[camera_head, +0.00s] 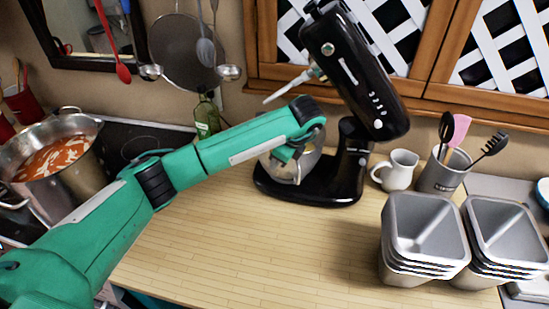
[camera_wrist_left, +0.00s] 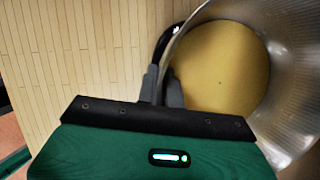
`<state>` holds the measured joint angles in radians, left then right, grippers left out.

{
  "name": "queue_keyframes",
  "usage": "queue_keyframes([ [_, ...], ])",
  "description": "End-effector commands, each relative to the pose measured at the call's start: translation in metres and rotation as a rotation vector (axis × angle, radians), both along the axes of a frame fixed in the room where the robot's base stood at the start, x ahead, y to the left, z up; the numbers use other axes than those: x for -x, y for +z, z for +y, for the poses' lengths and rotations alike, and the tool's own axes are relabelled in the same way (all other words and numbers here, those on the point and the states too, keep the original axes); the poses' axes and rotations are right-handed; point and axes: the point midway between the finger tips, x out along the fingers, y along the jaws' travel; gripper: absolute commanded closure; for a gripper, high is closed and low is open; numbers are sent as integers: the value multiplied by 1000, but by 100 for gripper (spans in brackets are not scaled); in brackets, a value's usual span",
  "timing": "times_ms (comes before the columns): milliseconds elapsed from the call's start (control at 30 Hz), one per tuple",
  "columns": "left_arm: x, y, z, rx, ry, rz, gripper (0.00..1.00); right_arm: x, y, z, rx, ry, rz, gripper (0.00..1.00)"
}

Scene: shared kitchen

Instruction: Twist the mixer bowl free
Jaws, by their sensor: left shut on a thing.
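The black stand mixer (camera_head: 352,75) stands on the wooden counter with its head tilted up and its whisk lifted clear of the bowl. The silver mixer bowl (camera_head: 308,164) sits on the mixer's base, partly hidden behind my left wrist. In the left wrist view the bowl (camera_wrist_left: 288,112) holds a smooth yellow content (camera_wrist_left: 222,62). My left gripper (camera_head: 285,156) is at the bowl's near left side. In the left wrist view its fingers (camera_wrist_left: 163,88) are shut on the bowl at its curved handle beside the rim. My right gripper is not in view.
Stacked grey metal tins (camera_head: 425,235) stand at the counter's right front. A white jug (camera_head: 397,170) and a utensil crock (camera_head: 440,175) are right of the mixer. A large soup pot (camera_head: 75,175) is on the stove at left. The front middle counter is clear.

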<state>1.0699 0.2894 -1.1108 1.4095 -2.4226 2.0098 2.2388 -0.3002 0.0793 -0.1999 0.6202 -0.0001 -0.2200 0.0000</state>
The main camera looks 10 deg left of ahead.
Motion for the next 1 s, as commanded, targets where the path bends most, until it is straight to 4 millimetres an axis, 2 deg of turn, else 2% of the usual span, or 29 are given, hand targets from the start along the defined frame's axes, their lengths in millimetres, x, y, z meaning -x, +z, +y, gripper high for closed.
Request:
queue_keyframes([
  [433, 2, -2, -5, 0, 33, 3, 100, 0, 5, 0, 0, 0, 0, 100],
  [500, 2, -2, -5, 0, 33, 3, 83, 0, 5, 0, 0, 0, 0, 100],
  [600, 1, -1, -5, 0, 33, 2, 67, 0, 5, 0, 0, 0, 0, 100],
  [1000, 1, 7, -6, 1, 33, -1, 67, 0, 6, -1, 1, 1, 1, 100],
])
